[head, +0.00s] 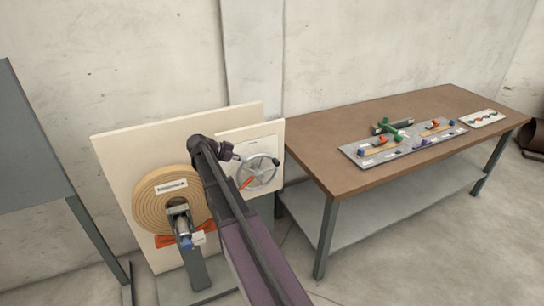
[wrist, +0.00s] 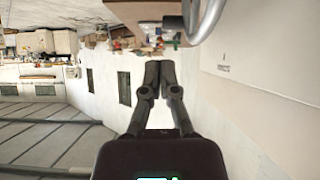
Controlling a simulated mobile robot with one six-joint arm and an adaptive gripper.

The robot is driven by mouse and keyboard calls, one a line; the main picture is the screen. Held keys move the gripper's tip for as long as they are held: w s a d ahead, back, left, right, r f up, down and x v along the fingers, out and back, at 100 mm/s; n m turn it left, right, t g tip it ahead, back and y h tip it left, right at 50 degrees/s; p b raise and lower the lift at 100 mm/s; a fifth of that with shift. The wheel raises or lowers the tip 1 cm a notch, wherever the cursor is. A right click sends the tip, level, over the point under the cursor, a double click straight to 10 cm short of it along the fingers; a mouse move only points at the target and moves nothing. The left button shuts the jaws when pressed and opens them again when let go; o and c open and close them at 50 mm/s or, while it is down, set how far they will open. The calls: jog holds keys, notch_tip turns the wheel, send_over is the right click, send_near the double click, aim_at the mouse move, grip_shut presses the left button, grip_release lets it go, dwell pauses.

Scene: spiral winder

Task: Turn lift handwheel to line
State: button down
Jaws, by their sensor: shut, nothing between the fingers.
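The lift handwheel (head: 261,169) is a grey spoked wheel on a pale panel (head: 228,137) at the centre of the head view. A red-orange part (head: 246,183) shows at its lower left. Part of a curved grey rim, apparently the wheel's (wrist: 207,20), shows at the top of the wrist view. My gripper (wrist: 160,66) is shut and empty, with its fingertips apart from that rim. In the head view my arm's end is close to the wheel's upper left. A small dark mark (wrist: 223,57) with lettering shows on the pale surface at right; I cannot tell if it is the line.
A large tan spiral roll (head: 150,207) is on the pale board (head: 115,150) left of my arm, with an orange piece (head: 166,240) below. A brown-topped workbench (head: 330,165) stands right, with a grey tray (head: 385,158) of small parts. Bare floor lies in front of the bench.

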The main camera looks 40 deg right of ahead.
jog(key=shift+w+d+r+m, duration=0.25)
jog(key=shift+d+r+m, duration=0.15)
jog(key=shift+d+r, duration=0.2)
jog(key=shift+f, duration=0.1)
jog(key=b, duration=0.7)
send_near(275, 164)
jog(key=x, duration=0.7)
jog(key=shift+s+d+f, duration=0.1)
jog(key=shift+s+d, duration=0.1)
jog(key=shift+d, duration=0.15)
